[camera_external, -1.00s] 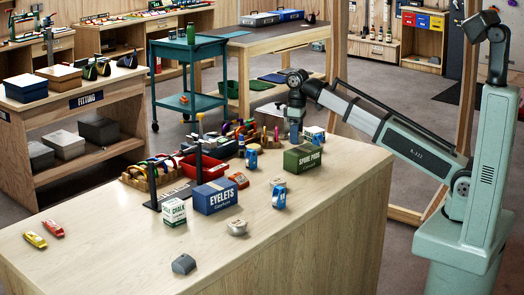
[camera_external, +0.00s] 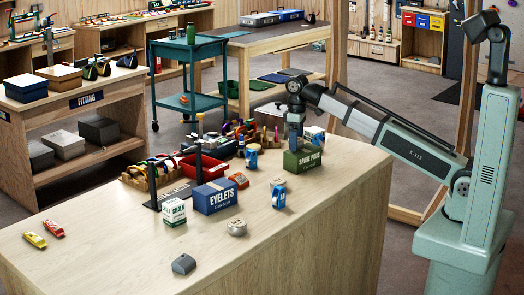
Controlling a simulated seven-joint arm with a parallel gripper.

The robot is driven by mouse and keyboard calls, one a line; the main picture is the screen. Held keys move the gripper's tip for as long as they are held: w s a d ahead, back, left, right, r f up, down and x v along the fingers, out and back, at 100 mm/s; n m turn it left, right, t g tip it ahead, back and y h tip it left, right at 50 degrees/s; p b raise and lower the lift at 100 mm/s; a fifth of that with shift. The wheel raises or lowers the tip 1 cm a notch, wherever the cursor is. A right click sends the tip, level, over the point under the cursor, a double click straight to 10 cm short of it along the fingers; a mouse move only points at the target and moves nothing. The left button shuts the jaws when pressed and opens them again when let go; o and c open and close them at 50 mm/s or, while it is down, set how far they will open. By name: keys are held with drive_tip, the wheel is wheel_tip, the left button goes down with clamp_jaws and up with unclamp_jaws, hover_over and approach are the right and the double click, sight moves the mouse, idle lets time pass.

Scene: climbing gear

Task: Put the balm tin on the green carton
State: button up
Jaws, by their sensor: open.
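The green carton (camera_external: 302,161), marked SPARE PARTS, stands near the back right of the worktop. My gripper (camera_external: 295,147) points down at the carton's top, over its left part. It is open. The fingertips are small and dark here, and I cannot tell whether they touch the carton or whether something small sits between them. A small round silvery tin (camera_external: 237,228) lies near the front edge of the worktop, well apart from my gripper. Its label is too small to read, so I cannot tell if it is the balm tin.
The blue EYELETS box (camera_external: 216,196), white CHALK box (camera_external: 173,212) and red bin (camera_external: 202,167) are farther left. The left front of the worktop is mostly clear.

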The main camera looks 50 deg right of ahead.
drive_tip(key=shift+r, duration=0.1)
drive_tip(key=shift+r, duration=2.05)
drive_tip(key=shift+a, duration=0.1)
